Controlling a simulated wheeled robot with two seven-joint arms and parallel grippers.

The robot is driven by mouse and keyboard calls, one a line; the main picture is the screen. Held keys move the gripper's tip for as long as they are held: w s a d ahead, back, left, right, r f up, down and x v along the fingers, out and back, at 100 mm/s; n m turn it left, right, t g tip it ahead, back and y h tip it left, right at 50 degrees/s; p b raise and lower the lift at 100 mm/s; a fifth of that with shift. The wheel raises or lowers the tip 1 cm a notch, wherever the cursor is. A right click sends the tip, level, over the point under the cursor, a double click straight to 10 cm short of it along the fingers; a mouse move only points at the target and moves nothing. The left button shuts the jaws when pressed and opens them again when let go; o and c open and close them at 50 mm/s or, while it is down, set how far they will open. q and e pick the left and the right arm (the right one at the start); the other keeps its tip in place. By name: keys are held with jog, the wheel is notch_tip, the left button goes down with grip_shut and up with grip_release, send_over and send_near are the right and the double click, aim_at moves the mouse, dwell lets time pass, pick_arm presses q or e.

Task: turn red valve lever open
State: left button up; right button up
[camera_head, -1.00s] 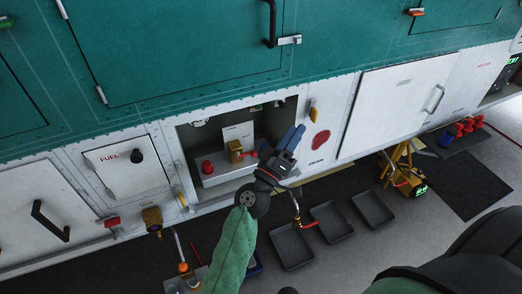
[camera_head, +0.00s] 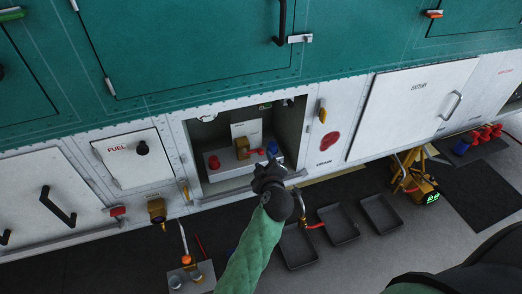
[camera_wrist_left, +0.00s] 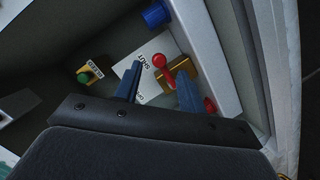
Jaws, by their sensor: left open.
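The red valve lever (camera_head: 256,152) sits on a brass valve body (camera_head: 242,148) inside the open recess in the white panel. In the left wrist view the lever (camera_wrist_left: 160,63) has a round red end and reaches out from the brass block (camera_wrist_left: 181,74). A white card (camera_wrist_left: 148,60) marked "SHUT" lies behind it. My left gripper (camera_head: 269,168) is at the front of the recess, just below and right of the valve. In the wrist view its two blue fingers (camera_wrist_left: 158,70) are apart, with the lever visible between them; contact cannot be told. My right gripper is not in view.
A red cap (camera_head: 213,162) and a blue cap (camera_head: 272,147) flank the valve in the recess. The recess's right wall (camera_head: 293,125) is close to my gripper. Black trays (camera_head: 338,224) lie on the floor below.

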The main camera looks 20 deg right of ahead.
aim_at(262, 153)
pick_arm(q)
jog(key=shift+w+d+p, duration=0.1)
jog(key=shift+w+p, duration=0.2)
jog(key=shift+w, duration=0.3)
jog(key=p+x, duration=0.1)
jog(key=x, duration=0.4)
jog(key=shift+p+x, duration=0.4)
jog(key=shift+x, duration=0.4)
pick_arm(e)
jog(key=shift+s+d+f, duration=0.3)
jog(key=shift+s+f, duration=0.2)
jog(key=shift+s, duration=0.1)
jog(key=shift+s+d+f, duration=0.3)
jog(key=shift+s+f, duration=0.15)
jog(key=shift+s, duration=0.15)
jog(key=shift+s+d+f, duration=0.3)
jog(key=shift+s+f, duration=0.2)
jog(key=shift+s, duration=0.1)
pick_arm(q)
jog(key=shift+f, duration=0.1)
grip_shut()
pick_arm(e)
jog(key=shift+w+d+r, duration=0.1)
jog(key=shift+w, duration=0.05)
